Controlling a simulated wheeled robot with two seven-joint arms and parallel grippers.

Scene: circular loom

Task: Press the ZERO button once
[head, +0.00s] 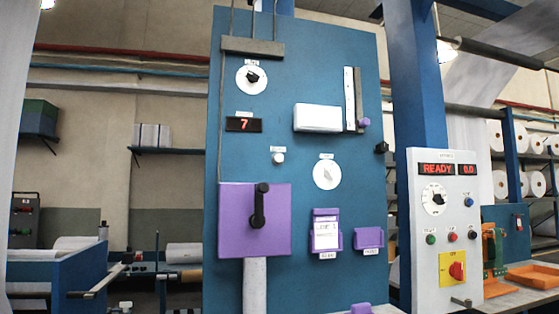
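A tall blue panel (300,90) fills the middle of the head view. It carries a white round push button (278,158) with a small label above, below a red display (244,125) reading 7. A grey control box (445,240) stands to the right, with a display reading READY and 0.0 (450,169). It has a blue button (468,202), a green button (431,239), a red button (453,236) and a black button (473,236). Their labels are too small to read, so I cannot tell which is ZERO. Neither gripper is in view.
The panel also bears a purple plate with a black handle (258,205), two dials, a white box (317,118) and purple holders (326,232). A red knob on yellow (456,270) sits low on the control box. A blue post (416,80) stands behind the box.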

